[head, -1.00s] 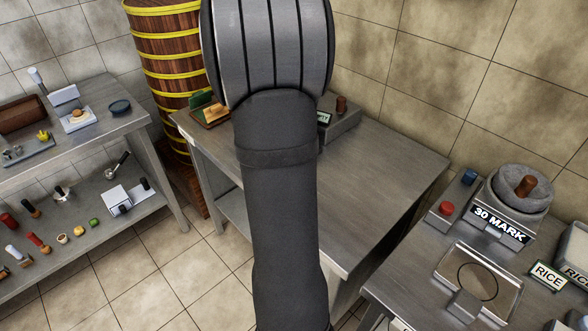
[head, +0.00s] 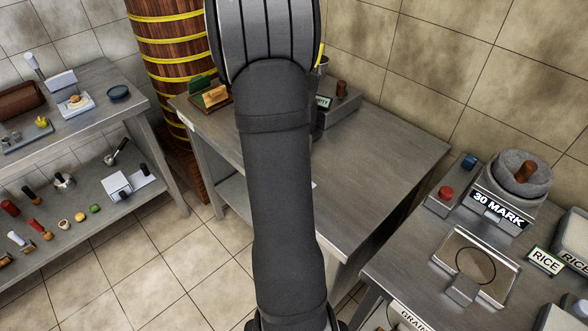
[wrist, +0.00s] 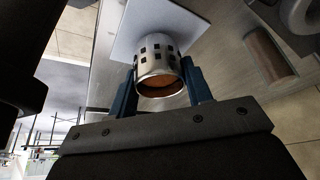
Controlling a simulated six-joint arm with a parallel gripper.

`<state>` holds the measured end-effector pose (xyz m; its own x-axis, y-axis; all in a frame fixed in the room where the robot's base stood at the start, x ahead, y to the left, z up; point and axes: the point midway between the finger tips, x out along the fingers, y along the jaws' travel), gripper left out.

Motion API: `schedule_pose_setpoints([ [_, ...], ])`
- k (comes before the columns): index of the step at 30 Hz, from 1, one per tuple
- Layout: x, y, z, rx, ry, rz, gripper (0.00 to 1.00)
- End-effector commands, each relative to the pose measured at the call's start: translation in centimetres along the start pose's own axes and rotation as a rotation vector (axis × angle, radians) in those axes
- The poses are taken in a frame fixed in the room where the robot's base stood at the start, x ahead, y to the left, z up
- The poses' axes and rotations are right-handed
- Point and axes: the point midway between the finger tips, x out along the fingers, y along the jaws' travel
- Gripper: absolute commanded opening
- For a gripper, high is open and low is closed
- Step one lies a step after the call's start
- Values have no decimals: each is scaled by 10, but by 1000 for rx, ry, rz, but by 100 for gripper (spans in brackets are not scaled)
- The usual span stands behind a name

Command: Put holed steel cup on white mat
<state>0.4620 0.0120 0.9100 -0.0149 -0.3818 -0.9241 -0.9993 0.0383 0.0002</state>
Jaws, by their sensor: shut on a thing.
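The holed steel cup (wrist: 157,62) shows in the wrist view, a shiny cylinder with square holes and a brown inside. My gripper (wrist: 160,80) is shut on it, one blue finger on each side. The white mat (wrist: 178,17) lies just beyond the cup on the grey steel surface. The cup overlaps the mat in this view, and I cannot tell whether they touch. In the head view my arm hides the gripper and the cup. A small pale sliver (head: 313,185) beside my arm may be the mat's edge.
The middle steel table (head: 385,150) is mostly clear on its right. A green and wooden holder (head: 210,95) stands at its back left. A stone bowl unit labelled 30 MARK (head: 500,205) is on the right table. A wooden barrel (head: 165,60) stands behind.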

Motion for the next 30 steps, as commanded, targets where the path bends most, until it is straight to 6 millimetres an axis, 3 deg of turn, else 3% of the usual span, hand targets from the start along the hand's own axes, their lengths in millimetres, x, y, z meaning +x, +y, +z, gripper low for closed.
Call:
schedule_pose_setpoints([
  [25, 9, 0, 4, 0, 0, -1, 0],
  [26, 9, 0, 4, 0, 0, -1, 48],
  [30, 9, 0, 4, 0, 0, -1, 71],
])
